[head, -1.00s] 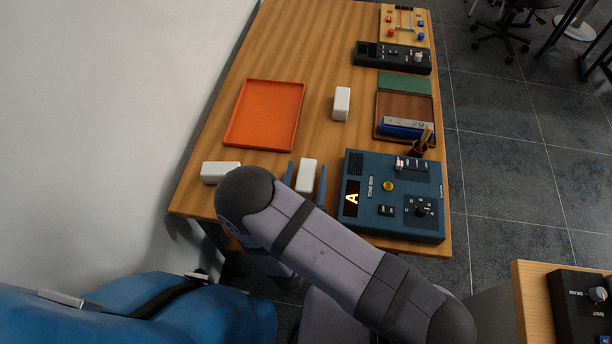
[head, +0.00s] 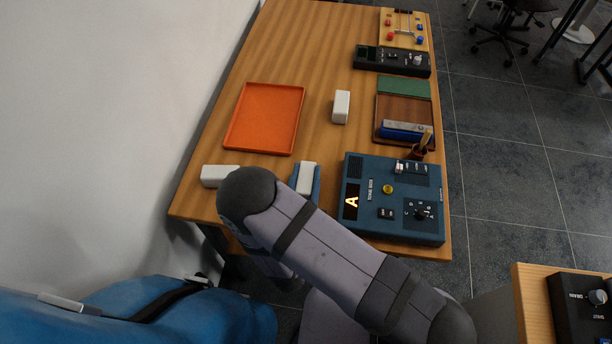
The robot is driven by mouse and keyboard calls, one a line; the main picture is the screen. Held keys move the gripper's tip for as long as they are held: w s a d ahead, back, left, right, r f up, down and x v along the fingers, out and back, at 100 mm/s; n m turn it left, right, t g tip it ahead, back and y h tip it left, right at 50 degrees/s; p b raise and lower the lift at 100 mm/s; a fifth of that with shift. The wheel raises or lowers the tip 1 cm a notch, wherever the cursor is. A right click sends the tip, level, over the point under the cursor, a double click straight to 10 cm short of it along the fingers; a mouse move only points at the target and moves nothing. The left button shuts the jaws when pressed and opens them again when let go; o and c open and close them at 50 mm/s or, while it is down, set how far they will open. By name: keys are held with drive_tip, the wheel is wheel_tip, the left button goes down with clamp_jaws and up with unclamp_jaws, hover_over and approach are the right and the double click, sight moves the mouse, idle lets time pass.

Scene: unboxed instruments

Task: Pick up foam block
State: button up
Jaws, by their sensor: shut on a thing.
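Three white foam blocks are on the wooden table in the head view. One block (head: 306,177) is between the blue fingers of my gripper (head: 305,180), which is shut on it; my arm hides its near end. I cannot tell whether this block is lifted off the table. A second block (head: 341,107) stands alone right of the orange tray. A third block (head: 216,175) lies at the left table edge, just left of my arm.
The orange tray (head: 232,136) is empty. A blue instrument box (head: 408,228) with a lit letter A stands close right of my gripper.

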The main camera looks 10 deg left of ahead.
sight(306, 175)
drive_tip(key=shift+r+b, duration=0.3)
drive_tip(key=shift+r, duration=4.55)
drive_tip(key=shift+f, duration=2.9)
drive_tip(key=shift+f, duration=0.1)
drive_tip(key=shift+f+p, duration=0.45)
drive_tip(key=shift+f, duration=1.35)
drive_tip(key=shift+f, duration=0.1)
